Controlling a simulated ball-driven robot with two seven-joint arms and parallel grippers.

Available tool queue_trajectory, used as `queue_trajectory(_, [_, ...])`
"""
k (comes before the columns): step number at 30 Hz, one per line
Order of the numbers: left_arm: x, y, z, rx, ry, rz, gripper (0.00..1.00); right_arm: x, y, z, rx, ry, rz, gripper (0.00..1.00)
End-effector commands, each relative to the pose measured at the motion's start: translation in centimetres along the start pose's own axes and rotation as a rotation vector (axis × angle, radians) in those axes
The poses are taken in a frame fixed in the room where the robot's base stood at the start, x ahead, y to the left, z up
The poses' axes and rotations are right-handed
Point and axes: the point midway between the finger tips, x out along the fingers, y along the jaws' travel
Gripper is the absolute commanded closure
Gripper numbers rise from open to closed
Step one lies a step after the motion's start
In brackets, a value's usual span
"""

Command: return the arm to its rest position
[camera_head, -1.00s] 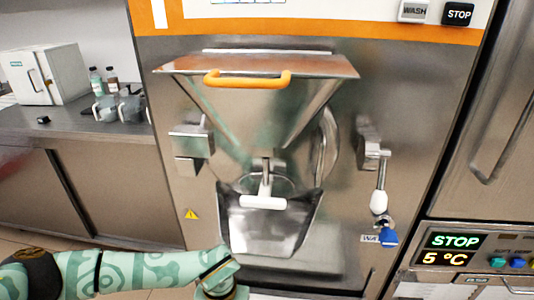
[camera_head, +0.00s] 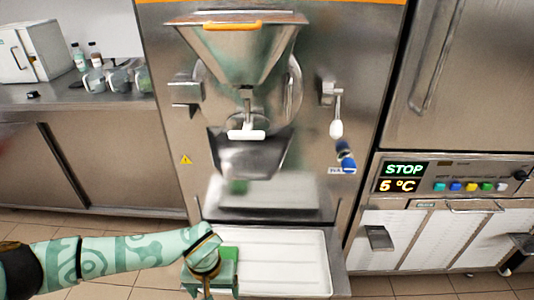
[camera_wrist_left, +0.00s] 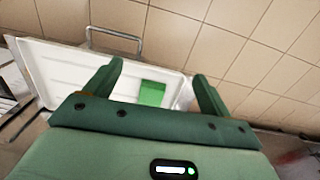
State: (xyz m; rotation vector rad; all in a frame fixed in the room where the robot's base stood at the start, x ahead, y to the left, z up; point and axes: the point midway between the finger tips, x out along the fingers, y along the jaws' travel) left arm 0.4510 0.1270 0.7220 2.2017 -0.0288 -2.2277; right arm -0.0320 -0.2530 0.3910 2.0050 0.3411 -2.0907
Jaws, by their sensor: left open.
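My left arm (camera_head: 120,255) comes in from the left in the head view, low in front of the batch freezer. Its wrist bends down at the bottom of the picture, over the left end of a white tray (camera_head: 290,262). In the left wrist view my left gripper (camera_wrist_left: 157,71) is open, its two dark green fingers spread apart. A bright green flat piece (camera_wrist_left: 151,93) shows between the fingers against the tray (camera_wrist_left: 58,62). I cannot tell how far below the fingers it is. My right gripper is not in view.
The batch freezer has a hopper (camera_head: 240,55), a spout bowl (camera_head: 250,155) and a white-and-blue lever (camera_head: 341,143). A steel counter (camera_head: 60,97) stands left. A cabinet with a STOP display (camera_head: 403,177) stands right. Tiled floor (camera_head: 110,290) is free at lower left.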

Motion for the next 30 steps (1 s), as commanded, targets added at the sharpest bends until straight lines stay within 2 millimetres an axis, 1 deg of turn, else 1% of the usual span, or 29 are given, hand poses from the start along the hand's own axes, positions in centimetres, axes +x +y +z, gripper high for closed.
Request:
queue_trajectory(4, [0.6, 2.2, 1.1, -0.126, -0.066, 0.099, 0.17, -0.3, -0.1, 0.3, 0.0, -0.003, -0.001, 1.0])
queue_trajectory(8, [1.1, 4.3, 2.2, -0.269, -0.142, 0.196, 0.17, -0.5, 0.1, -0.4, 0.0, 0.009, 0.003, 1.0])
queue_trajectory(11, [1.3, 6.3, 3.0, -0.413, -0.221, 0.286, 0.17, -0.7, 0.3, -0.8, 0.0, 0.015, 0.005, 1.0])
queue_trajectory(14, [1.4, 8.7, 3.8, -0.617, -0.335, 0.396, 0.17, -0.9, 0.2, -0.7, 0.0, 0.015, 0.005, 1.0])
queue_trajectory(15, [1.4, 9.8, 4.1, -0.717, -0.392, 0.447, 0.17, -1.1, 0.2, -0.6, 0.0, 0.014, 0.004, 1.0])
queue_trajectory(17, [1.4, 11.3, 4.3, -0.89, -0.491, 0.524, 0.17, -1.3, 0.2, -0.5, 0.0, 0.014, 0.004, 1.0])
queue_trajectory(18, [1.3, 12.3, 4.3, -1.019, -0.566, 0.574, 0.17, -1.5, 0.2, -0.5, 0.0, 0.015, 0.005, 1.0])
queue_trajectory(20, [1.3, 13.4, 4.1, -1.24, -0.695, 0.649, 0.17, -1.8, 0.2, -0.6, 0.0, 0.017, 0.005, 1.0])
queue_trajectory(22, [1.6, 14.2, 3.4, -1.558, -0.884, 0.733, 0.17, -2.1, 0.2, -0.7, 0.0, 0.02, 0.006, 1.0])
queue_trajectory(23, [2.0, 14.1, 3.1, -1.722, -0.98, 0.765, 0.17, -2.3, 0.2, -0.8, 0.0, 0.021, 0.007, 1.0])
queue_trajectory(24, [3.0, 13.6, 2.5, -1.971, -1.127, 0.802, 0.17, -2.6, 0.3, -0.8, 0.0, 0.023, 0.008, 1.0])
queue_trajectory(25, [4.1, 12.6, 2.2, -2.183, -1.25, 0.822, 0.17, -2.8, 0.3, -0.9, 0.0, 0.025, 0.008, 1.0])
queue_trajectory(26, [5.7, 11.2, 2.1, -2.415, -1.383, 0.835, 0.17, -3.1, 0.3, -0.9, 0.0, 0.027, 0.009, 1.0])
queue_trajectory(27, [8.4, 8.6, 2.6, 2.538, 1.449, -0.773, 0.17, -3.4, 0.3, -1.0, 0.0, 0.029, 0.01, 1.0])
queue_trajectory(29, [12.1, 5.0, 4.2, 2.213, 1.255, -0.576, 0.17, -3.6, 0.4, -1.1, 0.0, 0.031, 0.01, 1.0])
queue_trajectory(30, [14.4, 2.7, 5.9, 2.031, 1.141, -0.479, 0.17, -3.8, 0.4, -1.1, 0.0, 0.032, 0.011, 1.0])
